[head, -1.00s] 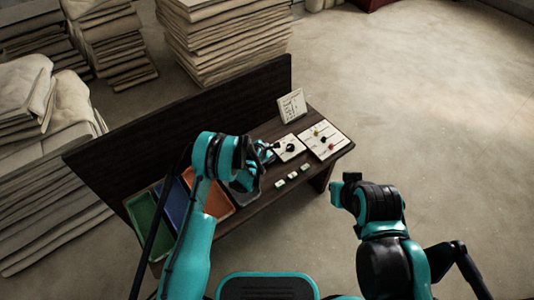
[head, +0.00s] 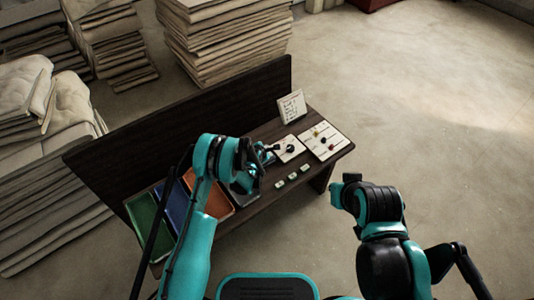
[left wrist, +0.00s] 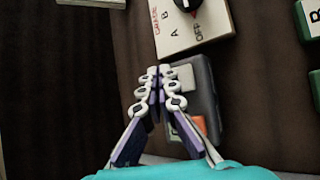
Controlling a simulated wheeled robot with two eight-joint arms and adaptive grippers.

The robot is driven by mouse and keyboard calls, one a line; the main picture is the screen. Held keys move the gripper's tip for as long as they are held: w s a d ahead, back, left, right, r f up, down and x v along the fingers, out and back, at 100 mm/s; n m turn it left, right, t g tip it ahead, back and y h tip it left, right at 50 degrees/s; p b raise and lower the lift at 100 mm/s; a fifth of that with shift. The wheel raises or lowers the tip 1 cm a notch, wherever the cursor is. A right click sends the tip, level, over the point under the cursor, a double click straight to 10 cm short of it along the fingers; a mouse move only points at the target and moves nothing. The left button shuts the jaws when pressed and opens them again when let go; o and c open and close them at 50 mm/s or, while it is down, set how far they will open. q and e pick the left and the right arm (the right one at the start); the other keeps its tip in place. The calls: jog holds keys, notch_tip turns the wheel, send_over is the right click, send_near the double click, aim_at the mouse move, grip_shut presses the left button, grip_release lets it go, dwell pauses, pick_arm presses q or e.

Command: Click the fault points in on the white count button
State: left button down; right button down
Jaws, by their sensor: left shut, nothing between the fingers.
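My left gripper (head: 266,153) is shut and empty over the bench; its fingertips also meet in the left wrist view (left wrist: 160,75). Below the fingers in that view is a dark grey box (left wrist: 207,95) with an orange button (left wrist: 187,127).
The dark bench (head: 255,212) carries a green tray (head: 143,219), a blue tray (head: 172,203) and an orange tray (head: 212,196) at left. A panel with coloured knobs (head: 333,136), a small sign (head: 292,107) and small labelled blocks (head: 292,176) are at right. A backboard (head: 190,128) runs behind.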

dwell(0.6)
pick_arm(q)
jog(key=shift+f, duration=0.4)
jog(key=shift+f, duration=0.45)
dwell(0.6)
jog(key=shift+r, duration=0.9)
jog(key=shift+p, duration=0.3)
jog(key=shift+r+p, duration=1)
jog(key=shift+r, duration=1.55)
